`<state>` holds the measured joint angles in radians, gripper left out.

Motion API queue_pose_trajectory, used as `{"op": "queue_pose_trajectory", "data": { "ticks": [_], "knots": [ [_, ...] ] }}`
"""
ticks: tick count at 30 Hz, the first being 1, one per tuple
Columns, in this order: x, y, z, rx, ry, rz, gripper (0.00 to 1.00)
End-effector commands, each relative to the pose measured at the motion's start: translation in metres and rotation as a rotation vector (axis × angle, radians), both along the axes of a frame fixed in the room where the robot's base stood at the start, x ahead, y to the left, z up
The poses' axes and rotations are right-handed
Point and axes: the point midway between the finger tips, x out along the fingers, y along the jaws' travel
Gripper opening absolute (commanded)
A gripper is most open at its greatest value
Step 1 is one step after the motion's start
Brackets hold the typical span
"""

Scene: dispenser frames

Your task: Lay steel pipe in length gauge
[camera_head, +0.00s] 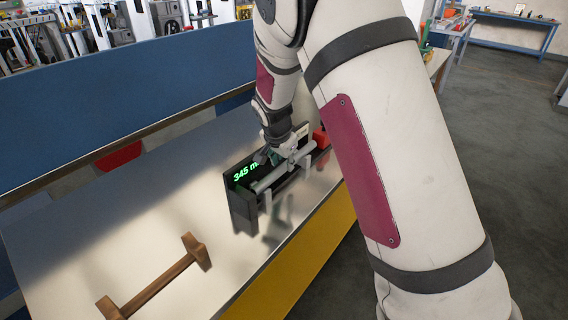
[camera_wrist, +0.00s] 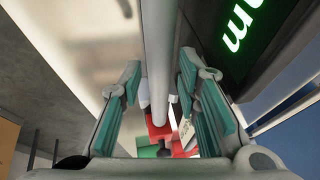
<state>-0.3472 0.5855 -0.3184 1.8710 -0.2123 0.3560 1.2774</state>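The steel pipe (camera_head: 269,181) lies lengthwise along the front of the length gauge (camera_head: 241,208), a dark upright box whose green display reads "345 m", the rest hidden. The pipe appears to rest on the gauge's pale supports. My gripper (camera_head: 276,155) is over the pipe's middle to far part and partly covers it. In the wrist view, the pipe (camera_wrist: 160,65) runs between the teal pads of my gripper (camera_wrist: 162,105), with a gap on each side. The fingers are open. The gauge (camera_wrist: 240,60) stands close on the right there.
A wooden rack (camera_head: 155,285) with two raised ends stands empty on the metal bench (camera_head: 90,235). Red (camera_head: 321,138) and green items lie beyond the gauge. A blue panel (camera_head: 100,95) borders the bench at the back. The bench between rack and gauge is clear.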

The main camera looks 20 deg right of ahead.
Motion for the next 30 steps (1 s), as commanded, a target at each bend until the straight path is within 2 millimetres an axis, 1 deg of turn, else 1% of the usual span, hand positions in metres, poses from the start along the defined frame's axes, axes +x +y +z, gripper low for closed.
{"op": "queue_pose_trajectory", "data": {
  "ticks": [1, 6, 12, 18, 25, 26, 28, 29, 30],
  "knots": [
    [-0.003, 0.003, 0.011, 0.002, -0.004, 0.002, 0.3],
    [-0.017, 0.011, 0.043, 0.002, -0.004, 0.002, 0.3],
    [-0.03, 0.018, 0.075, 0.001, -0.002, 0.002, 0.3],
    [-0.037, 0.021, 0.091, 0.0, -0.001, 0.0, 0.3],
    [-0.042, 0.019, 0.097, 0.003, 0.003, 0.006, 0.3],
    [-0.045, 0.018, 0.1, 0.005, 0.005, 0.011, 0.3],
    [-0.057, 0.014, 0.11, 0.013, 0.018, 0.034, 0.3],
    [-0.064, 0.012, 0.116, 0.017, 0.023, 0.049, 0.3],
    [-0.077, 0.008, 0.125, 0.022, 0.035, 0.075, 0.3]
  ]
}}
